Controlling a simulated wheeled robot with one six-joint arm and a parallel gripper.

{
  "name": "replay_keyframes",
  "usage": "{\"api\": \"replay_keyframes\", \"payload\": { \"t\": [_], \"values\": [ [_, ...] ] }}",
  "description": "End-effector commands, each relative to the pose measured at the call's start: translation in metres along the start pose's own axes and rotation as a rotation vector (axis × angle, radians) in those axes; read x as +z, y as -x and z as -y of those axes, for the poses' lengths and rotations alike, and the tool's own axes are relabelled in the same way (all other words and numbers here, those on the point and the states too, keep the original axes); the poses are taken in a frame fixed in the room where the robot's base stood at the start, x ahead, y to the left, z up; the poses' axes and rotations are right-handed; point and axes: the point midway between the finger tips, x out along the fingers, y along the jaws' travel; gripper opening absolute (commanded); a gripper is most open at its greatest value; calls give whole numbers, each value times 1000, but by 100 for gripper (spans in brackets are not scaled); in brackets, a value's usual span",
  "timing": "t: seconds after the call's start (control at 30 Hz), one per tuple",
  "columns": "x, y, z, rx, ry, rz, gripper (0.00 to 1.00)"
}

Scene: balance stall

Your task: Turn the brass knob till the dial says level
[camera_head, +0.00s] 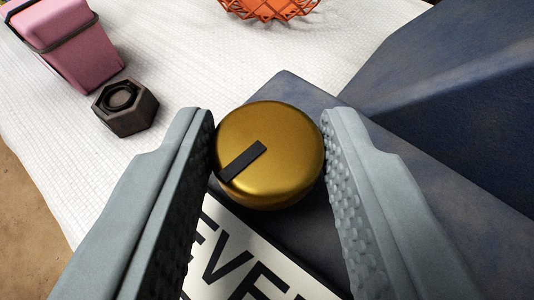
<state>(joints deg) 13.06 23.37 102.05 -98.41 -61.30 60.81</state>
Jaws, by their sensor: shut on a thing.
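The brass knob (291,165) is round and gold, with a black pointer bar on its top face that slants toward the lower left. It sits on a dark blue stand (290,92). My gripper (268,140) is shut on the knob, one grey finger against its left side and one against its right. A white label (240,268) with large black letters, partly reading "EVE", lies below the knob and is cut off by the frame and my left finger. No dial face or needle is in view.
A dark hexagonal nut-like weight (125,108) stands on the white cloth (190,60) to the left. A pink container (75,50) is at the upper left. An orange openwork basket (270,8) is at the top. A large blue block (450,100) fills the right side.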

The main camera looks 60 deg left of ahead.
Motion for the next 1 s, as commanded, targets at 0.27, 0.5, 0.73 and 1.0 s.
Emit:
{"api": "replay_keyframes", "payload": {
  "t": [0.27,0.5,0.73,1.0],
  "values": [
    [-1,0,0,-2,2,-1,11],
    [-1,0,0,-1,1,-1,56],
    [0,0,0,-1,1,0,56],
    [-1,23,-1,2,2,0,56]
  ]
}}
